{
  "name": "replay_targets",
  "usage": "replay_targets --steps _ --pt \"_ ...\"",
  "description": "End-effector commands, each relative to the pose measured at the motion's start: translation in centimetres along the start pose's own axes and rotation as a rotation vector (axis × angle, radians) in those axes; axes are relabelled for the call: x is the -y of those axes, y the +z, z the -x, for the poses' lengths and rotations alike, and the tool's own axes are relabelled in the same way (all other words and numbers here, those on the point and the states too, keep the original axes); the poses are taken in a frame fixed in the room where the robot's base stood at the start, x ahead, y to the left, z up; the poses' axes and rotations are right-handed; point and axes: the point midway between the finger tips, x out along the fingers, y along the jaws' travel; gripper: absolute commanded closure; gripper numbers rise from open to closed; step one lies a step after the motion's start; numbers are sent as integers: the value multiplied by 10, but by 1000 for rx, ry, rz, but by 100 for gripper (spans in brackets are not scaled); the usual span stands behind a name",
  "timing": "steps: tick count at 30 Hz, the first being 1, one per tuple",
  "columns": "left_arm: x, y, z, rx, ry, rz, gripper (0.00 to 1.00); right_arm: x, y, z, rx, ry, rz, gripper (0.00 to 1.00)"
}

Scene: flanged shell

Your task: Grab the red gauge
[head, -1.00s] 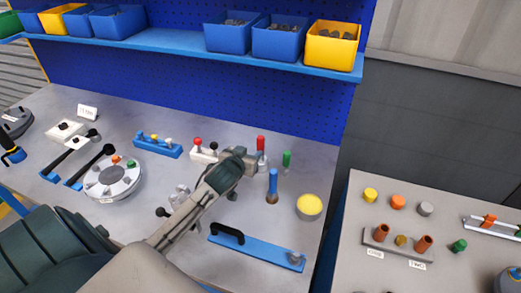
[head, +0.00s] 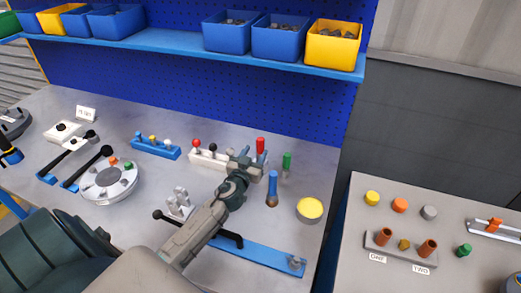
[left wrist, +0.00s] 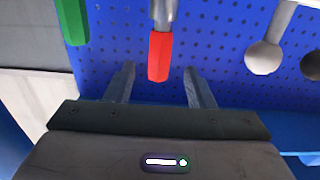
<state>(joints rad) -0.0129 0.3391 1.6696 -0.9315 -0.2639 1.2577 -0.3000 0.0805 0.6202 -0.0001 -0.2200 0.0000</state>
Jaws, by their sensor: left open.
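The red gauge (head: 260,146) has a red handle and a grey metal lower part. It stands upright near the back of the workbench. My left gripper (head: 248,162) is beside it, on its near left side, with its jaws open and empty. In the left wrist view, the red handle (left wrist: 160,57) lies ahead of the gap between the two open fingers (left wrist: 160,84), roughly centred. Touch between them is not visible. The gauge's lower part is partly hidden by my gripper in the head view. My right gripper is not in view.
A green-handled gauge (head: 286,161) and a blue-handled one (head: 272,188) stand close on the right. A lever block (head: 206,158) is close on the left. A yellow-topped cylinder (head: 310,208) and a blue bar (head: 262,258) are nearer. The blue pegboard (head: 200,100) rises behind.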

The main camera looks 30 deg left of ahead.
Motion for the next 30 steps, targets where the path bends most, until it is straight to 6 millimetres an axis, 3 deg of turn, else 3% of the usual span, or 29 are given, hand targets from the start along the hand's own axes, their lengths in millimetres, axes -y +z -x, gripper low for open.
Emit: replay_targets --steps 13,23,30 --pt "-1 0 -49 0 -2 0 51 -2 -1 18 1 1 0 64" --pt "-1 1 -55 1 -1 0 51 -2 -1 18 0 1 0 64" --pt "-1 1 -55 1 -1 0 98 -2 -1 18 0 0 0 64"
